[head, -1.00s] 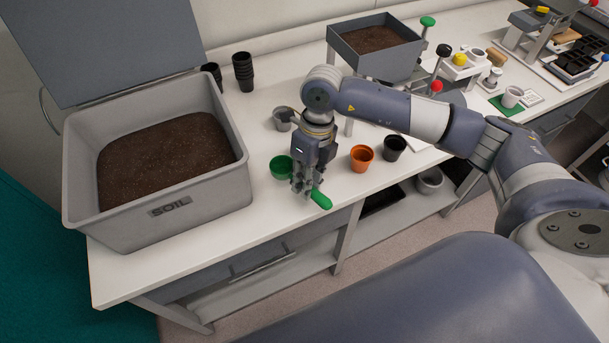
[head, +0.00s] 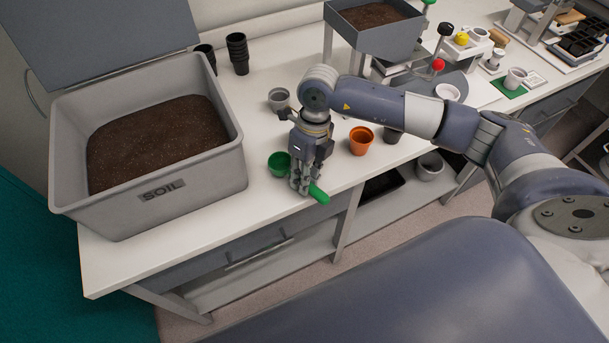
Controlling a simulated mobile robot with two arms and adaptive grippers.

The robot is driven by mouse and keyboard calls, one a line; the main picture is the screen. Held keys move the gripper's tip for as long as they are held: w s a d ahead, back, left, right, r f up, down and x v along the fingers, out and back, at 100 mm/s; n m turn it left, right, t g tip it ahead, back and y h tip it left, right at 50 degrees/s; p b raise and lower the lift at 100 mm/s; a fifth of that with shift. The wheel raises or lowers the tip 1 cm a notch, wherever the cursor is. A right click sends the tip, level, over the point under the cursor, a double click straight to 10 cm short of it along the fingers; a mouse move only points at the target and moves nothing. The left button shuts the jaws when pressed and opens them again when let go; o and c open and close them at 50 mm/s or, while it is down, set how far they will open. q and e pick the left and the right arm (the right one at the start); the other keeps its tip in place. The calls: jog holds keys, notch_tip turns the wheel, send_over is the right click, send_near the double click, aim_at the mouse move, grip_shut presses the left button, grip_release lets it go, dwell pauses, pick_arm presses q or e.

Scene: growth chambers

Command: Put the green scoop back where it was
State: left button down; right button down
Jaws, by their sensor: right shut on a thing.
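The green scoop (head: 279,164) is at the front of the white bench, right of the soil bin. Its round bowl shows left of my right gripper (head: 303,187) and its handle end sticks out to the right. My right gripper points down and is shut on the scoop, its fingers hiding the middle of it. The scoop is at or just above the bench top; I cannot tell whether it touches. My left gripper is not in view.
The grey soil bin (head: 242,160) with its lid raised fills the left of the bench. An orange pot (head: 361,141) stands close right of the gripper, with a dark pot (head: 393,136) beyond. A grey pot (head: 279,99) and black pot stacks (head: 238,54) stand behind.

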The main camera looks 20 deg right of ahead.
jog(key=shift+f+b, duration=0.35)
jog(key=shift+f, duration=0.1)
jog(key=c, duration=1.4)
grip_release()
jog(key=shift+r, duration=0.15)
jog(key=v, duration=1.2)
jog(key=shift+s, duration=0.1)
